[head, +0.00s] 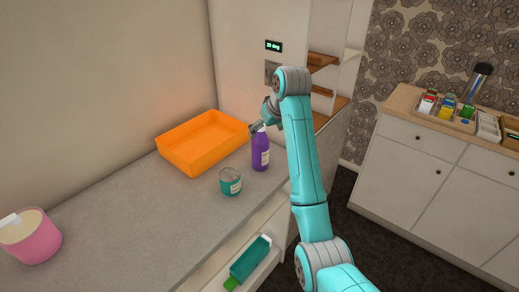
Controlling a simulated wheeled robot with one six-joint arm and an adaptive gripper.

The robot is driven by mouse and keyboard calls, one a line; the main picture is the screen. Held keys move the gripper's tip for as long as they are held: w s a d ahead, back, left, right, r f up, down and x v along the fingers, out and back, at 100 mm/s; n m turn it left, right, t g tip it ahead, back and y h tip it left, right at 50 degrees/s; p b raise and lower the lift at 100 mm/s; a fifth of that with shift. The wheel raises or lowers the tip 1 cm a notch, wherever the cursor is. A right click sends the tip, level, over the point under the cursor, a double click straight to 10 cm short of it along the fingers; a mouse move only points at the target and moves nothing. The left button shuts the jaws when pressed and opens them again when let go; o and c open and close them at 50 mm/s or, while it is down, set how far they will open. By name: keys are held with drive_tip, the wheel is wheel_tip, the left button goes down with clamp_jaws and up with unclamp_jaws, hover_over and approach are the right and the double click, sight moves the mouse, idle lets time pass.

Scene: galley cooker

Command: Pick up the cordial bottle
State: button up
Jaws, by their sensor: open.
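The cordial bottle (261,152) looks to be the purple bottle with a white label, standing upright on the grey counter. My gripper (257,126) is at the top of this bottle, just above or around its cap. The jaws are open. They are small in the head view and partly cover the bottle's top, so I cannot tell whether they touch it. My turquoise arm reaches in from the lower right, just right of the bottle.
An orange tray (190,160) sits behind. A pink tub (30,238) is at the far left. A teal bottle (249,260) lies on a shelf below. The counter between tub and tin is clear.

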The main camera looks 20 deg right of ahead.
sight(261, 140)
drive_tip(key=shift+x, duration=3.55)
drive_tip(key=shift+s, duration=0.1)
drive_tip(key=c, duration=1.5)
